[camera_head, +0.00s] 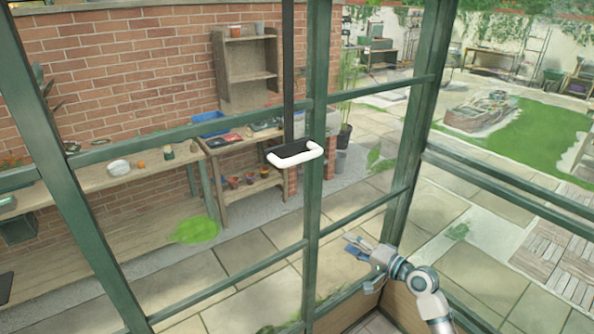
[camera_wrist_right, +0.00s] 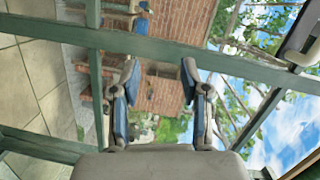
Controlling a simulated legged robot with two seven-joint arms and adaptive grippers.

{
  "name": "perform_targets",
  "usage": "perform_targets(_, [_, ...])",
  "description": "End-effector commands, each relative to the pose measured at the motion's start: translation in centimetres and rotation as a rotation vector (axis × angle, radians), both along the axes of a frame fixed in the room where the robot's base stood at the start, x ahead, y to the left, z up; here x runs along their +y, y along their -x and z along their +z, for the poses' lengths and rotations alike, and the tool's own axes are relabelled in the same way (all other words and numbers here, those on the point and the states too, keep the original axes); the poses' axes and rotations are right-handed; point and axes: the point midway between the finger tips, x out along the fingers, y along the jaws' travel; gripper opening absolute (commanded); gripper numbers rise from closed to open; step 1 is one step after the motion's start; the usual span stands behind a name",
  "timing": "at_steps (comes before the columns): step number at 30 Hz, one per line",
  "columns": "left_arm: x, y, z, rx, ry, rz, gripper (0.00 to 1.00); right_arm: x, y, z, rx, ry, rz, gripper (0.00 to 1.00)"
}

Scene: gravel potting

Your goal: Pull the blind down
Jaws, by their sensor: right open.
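A white loop handle (camera_head: 312,151) with a black inner part hangs at the lower end of a long black strap (camera_head: 288,70), in front of the green window frame in the head view. I take these as the blind's pull; no blind sheet shows. My right gripper (camera_head: 361,263) is below and to the right of the handle, well apart from it. In the right wrist view my right gripper (camera_wrist_right: 158,82) has its two blue-padded fingers spread, with nothing between them. My left gripper is not in view.
Green glazing bars (camera_head: 317,190) cross the view close to the handle and right arm. Beyond them are a wooden bench (camera_head: 130,181), a shelf unit (camera_head: 246,72) and a brick wall (camera_head: 120,60). A wooden ledge (camera_head: 345,309) lies below the right gripper.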

Motion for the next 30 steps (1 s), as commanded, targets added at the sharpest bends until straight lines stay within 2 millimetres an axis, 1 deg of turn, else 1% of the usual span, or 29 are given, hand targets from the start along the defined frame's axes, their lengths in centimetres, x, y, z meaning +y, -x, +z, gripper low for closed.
perform_targets(1, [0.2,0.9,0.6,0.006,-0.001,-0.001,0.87,0.1,0.5,6.3,-0.028,-0.065,0.038,0.45])
perform_targets(2, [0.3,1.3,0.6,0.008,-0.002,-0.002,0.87,0.3,1.0,9.2,-0.035,-0.104,0.062,0.45])
perform_targets(3, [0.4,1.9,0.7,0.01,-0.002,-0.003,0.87,0.5,1.7,12.5,-0.042,-0.149,0.094,0.45])
perform_targets(6, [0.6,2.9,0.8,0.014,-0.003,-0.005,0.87,0.8,3.6,18.6,-0.049,-0.23,0.163,0.45])
perform_targets(9, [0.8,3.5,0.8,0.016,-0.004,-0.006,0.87,1.0,4.9,21.8,-0.048,-0.273,0.206,0.45])
perform_targets(12, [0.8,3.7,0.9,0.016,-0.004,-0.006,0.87,1.5,5.1,23.0,-0.045,-0.291,0.223,0.45])
perform_targets(14, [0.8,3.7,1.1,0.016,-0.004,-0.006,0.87,2.0,4.8,23.3,-0.044,-0.294,0.225,0.45])
perform_targets(17, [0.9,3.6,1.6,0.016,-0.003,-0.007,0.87,3.6,3.9,23.6,-0.043,-0.292,0.226,0.45])
perform_targets(24, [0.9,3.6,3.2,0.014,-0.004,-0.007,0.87,8.5,1.1,24.7,-0.044,-0.292,0.225,0.45])
perform_targets(30, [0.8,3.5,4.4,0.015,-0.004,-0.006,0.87,12.2,-1.3,25.4,-0.044,-0.293,0.223,0.45])
